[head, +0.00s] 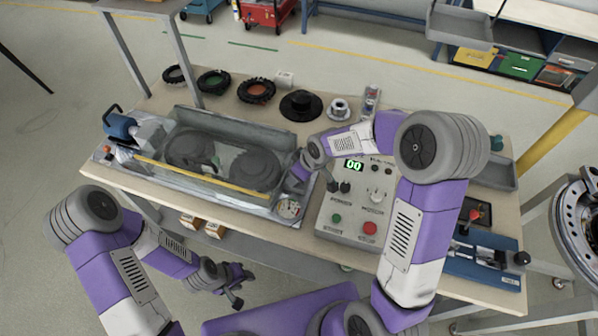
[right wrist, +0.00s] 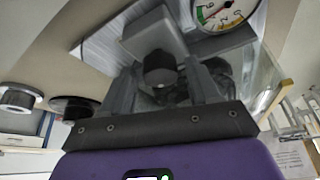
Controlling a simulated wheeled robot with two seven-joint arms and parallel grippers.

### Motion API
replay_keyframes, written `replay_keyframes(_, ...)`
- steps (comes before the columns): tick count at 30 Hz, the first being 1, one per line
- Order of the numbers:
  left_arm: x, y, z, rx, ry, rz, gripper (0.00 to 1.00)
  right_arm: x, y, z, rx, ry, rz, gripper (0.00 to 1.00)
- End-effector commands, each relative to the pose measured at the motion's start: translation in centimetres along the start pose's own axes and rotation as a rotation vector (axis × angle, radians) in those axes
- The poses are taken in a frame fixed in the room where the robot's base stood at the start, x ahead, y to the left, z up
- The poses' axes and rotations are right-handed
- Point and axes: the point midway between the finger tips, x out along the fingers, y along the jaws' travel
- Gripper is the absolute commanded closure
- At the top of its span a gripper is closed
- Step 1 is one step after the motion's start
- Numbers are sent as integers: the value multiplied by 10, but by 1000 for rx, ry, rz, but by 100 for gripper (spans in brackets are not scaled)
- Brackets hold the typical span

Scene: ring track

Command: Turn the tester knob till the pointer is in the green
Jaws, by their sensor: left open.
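The tester's round gauge (right wrist: 222,12), with a white face and coloured marks including green, is cut by the top edge of the right wrist view. I cannot read its pointer surely. It also shows small in the head view (head: 289,208), at the tray's right end. A dark round knob (right wrist: 160,69) on a grey block stands beside the gauge. My right gripper (right wrist: 161,75) has one finger on each side of this knob; I cannot tell whether they touch it. In the head view my arm hides it. My left gripper (head: 236,286) is open and empty, low in front of the bench.
A control box (head: 345,229) with knobs, buttons and a green display stands right of the gauge. A long clear-covered tray (head: 230,197) with dark discs fills the bench's left. Tyres (head: 256,91) and a black hub (head: 301,105) line the back. A blue tool (head: 486,262) lies at the right.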

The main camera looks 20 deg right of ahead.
Motion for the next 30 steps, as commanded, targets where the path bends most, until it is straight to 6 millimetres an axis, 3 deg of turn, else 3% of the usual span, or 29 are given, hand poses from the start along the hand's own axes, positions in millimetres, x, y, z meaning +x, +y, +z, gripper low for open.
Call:
replay_keyframes(11,-1,0,0,0,0,0,57,-5,0,-1,0,3,1,32)
replay_keyframes(21,-12,4,0,0,0,0,57,-59,1,-1,1,4,3,32)
replay_keyframes(30,-14,5,1,0,0,0,57,-76,0,0,-1,0,-1,32)
